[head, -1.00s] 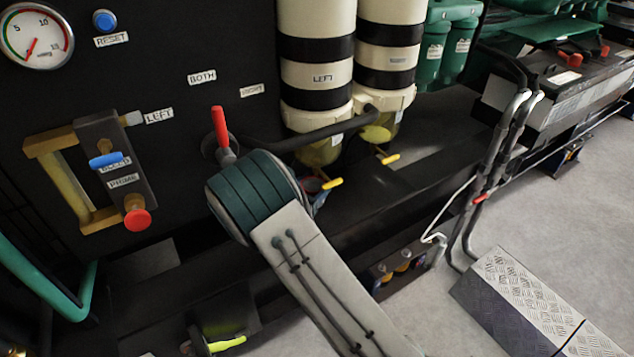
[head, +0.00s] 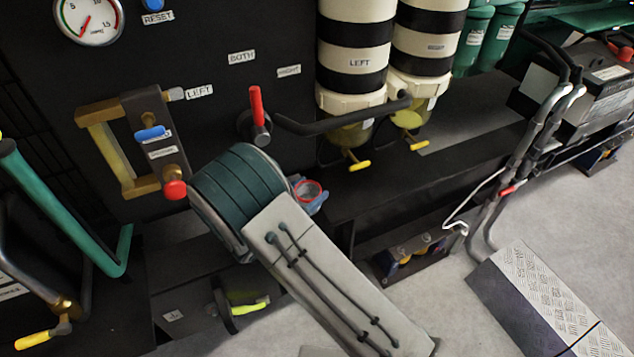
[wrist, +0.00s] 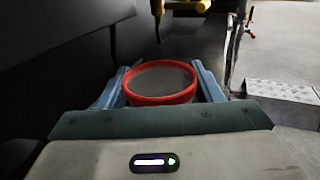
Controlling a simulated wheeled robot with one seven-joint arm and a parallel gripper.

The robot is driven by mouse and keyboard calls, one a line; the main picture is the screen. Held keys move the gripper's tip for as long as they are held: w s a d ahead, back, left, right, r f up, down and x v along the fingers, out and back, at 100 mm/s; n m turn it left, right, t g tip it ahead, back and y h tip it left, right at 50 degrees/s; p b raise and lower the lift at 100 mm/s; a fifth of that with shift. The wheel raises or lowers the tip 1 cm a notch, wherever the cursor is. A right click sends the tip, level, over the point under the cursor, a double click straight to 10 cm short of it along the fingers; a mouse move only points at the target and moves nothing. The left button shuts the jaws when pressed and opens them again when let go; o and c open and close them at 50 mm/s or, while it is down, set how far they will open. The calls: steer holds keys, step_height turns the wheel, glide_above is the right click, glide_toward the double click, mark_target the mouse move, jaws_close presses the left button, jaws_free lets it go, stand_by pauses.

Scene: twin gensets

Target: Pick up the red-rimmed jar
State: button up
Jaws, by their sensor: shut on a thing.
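The red-rimmed jar (wrist: 160,98) sits between the two blue fingers of my gripper (wrist: 161,88) in the wrist view, its round red rim facing up toward the camera. My gripper is shut on it. In the head view the jar's red rim (head: 309,192) shows just past my green wrist, beside a blue finger of my gripper (head: 312,194). Most of the jar's body is hidden by the arm and fingers. I cannot tell from these frames whether its base touches anything.
A black panel carries a gauge (head: 88,18), a red-handled lever (head: 256,112) and a brass fitting with a red knob (head: 175,189). Two striped filter housings (head: 352,60) hang above, with yellow drain handles (head: 360,165). A dark ledge (head: 400,170) runs below them. Grey floor lies right.

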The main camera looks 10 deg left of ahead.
steer(key=shift+v, duration=1.55)
stand_by(0.6)
